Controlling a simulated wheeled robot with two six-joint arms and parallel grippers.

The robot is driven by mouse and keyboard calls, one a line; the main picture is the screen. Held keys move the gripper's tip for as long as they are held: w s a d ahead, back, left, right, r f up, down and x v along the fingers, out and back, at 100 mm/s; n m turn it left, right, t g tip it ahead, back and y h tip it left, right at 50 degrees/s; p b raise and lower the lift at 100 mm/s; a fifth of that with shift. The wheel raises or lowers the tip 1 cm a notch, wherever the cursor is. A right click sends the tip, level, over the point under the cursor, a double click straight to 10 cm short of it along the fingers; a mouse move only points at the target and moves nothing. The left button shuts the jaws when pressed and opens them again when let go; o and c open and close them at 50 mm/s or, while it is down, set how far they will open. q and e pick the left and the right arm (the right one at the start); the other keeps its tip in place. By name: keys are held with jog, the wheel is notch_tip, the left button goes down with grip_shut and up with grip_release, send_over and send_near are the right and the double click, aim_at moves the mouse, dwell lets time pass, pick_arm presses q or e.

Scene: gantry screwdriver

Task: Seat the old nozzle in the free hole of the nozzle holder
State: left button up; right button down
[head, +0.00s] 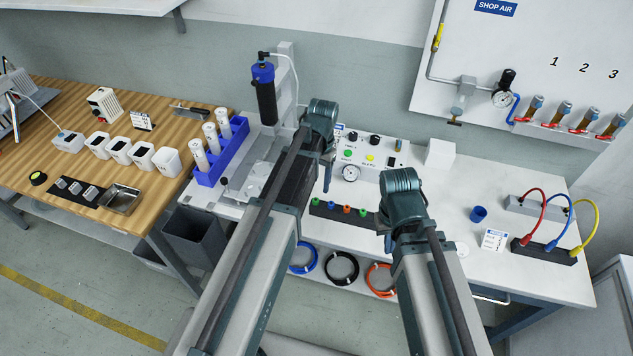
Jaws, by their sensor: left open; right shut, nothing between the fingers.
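A dark strip holder (354,217) lies on the white bench between my arms. It carries small green, blue and orange nozzle-like pieces (347,210); I cannot tell which hole is free. My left gripper (328,162) is open above the bench behind the strip. My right gripper (386,240) is shut and empty, just right of the strip's right end. I cannot pick out the old nozzle for certain. My arms cover part of the bench.
A control box (370,160) with buttons and a gauge stands behind the strip. A dispensing stand with a black cartridge (265,95) and a blue rack (207,178) of white tubes are left. A blue cup (478,214) and cabled block (545,251) are right.

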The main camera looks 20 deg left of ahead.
notch_tip(320, 180, up, 8)
jog(key=p, duration=0.6)
jog(key=shift+f, duration=0.15)
